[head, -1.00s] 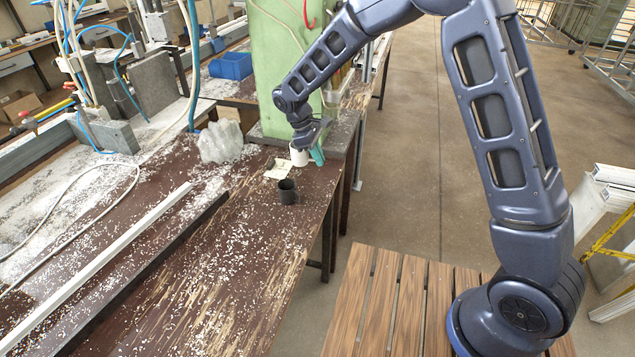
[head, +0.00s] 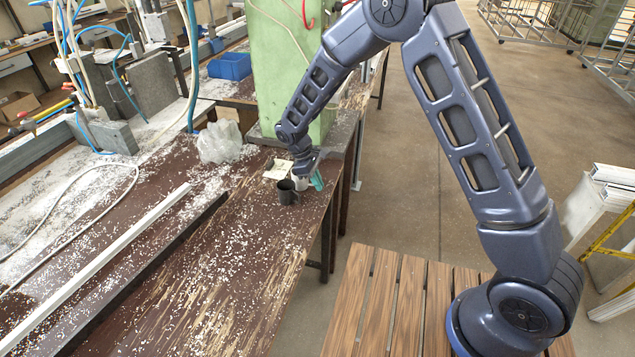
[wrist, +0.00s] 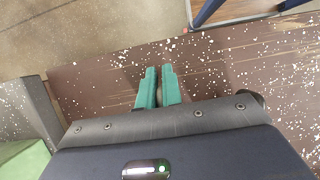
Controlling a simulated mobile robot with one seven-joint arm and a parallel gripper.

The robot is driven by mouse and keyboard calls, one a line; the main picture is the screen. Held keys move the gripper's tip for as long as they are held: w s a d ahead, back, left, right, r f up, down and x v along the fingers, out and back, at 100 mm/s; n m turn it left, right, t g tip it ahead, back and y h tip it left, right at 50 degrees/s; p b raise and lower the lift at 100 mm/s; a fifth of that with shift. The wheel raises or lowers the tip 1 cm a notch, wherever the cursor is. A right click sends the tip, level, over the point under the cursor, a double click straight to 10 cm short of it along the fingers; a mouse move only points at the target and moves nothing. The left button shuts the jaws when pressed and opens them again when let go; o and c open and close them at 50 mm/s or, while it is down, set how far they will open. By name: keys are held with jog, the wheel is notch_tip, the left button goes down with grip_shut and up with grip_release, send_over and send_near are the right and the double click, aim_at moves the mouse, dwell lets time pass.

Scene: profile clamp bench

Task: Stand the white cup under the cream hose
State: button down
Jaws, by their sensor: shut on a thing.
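The white cup (head: 301,183) is in my gripper (head: 314,180) near the bench's right edge, partly hidden behind the black cup (head: 287,192). I cannot tell whether it touches the bench. The teal fingers of my gripper (wrist: 158,84) also show in the wrist view, close together; the cup cannot be made out there. A cream hose (head: 284,30) runs down the green machine column (head: 262,75) at the back. Another pale hose (head: 90,62) hangs at the far left beside blue ones, and a pale one (head: 100,166) loops on the bench.
The black cup stands close beside the white cup. A paper note (head: 279,169) and a clear plastic bag (head: 220,142) lie behind. A long white profile (head: 100,262) lies to the left. The front bench surface (head: 225,275) is clear apart from white chips.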

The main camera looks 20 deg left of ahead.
jog(key=shift+f, duration=0.1)
jog(key=c, duration=1.6)
grip_release()
jog(key=shift+o, duration=0.2)
jog(key=v, duration=1.2)
